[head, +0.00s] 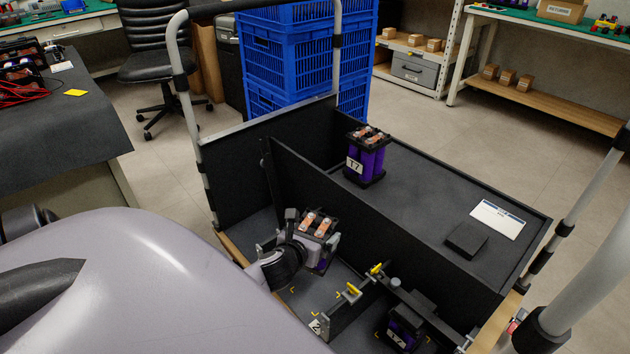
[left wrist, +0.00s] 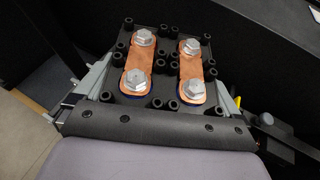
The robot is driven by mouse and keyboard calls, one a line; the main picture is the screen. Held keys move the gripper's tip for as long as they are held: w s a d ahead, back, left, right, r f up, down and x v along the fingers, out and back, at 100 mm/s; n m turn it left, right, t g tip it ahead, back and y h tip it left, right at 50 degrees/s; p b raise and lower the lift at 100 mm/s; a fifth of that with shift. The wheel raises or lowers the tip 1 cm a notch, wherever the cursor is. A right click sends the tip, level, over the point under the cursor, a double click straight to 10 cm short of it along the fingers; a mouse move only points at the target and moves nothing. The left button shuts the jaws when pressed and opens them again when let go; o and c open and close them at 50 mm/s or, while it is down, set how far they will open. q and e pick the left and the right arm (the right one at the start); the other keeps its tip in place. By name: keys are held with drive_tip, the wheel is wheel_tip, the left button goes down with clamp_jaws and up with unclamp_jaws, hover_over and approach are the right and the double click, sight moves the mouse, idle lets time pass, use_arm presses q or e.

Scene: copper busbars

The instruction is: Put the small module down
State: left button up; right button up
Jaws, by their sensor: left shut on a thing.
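My left gripper (head: 304,244) is shut on a small module (head: 318,226) with a black top, copper busbars and purple cells. It holds the module inside the black-walled cart, over the near compartment, left of the yellow corner marks (head: 316,300). In the left wrist view the module (left wrist: 165,75) fills the middle, with two copper bars and silver bolts facing up. Whether its underside touches the floor of the compartment is hidden. My right gripper is not in view.
Another purple module (head: 403,332) sits at the near right, beyond a bracket with yellow clamps (head: 354,290). A black divider (head: 345,215) stands close behind my gripper.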

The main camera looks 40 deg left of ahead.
use_arm(q)
wheel_tip(320, 180, down, 7)
drive_tip(key=b, duration=0.4)
drive_tip(key=shift+w+f+b, duration=0.1)
drive_tip(key=shift+w+b, duration=0.05)
drive_tip(key=shift+b, duration=0.15)
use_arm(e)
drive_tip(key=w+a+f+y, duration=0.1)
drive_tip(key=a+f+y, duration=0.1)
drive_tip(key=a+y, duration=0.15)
use_arm(q)
wheel_tip(320, 180, down, 2)
drive_tip(key=shift+f+b, duration=0.2)
drive_tip(key=shift+b, duration=0.65)
drive_tip(key=shift+f+b, duration=0.6)
drive_tip(key=shift+f, duration=0.2)
drive_tip(key=shift+f+b, duration=1.6)
drive_tip(key=shift+f, duration=0.5)
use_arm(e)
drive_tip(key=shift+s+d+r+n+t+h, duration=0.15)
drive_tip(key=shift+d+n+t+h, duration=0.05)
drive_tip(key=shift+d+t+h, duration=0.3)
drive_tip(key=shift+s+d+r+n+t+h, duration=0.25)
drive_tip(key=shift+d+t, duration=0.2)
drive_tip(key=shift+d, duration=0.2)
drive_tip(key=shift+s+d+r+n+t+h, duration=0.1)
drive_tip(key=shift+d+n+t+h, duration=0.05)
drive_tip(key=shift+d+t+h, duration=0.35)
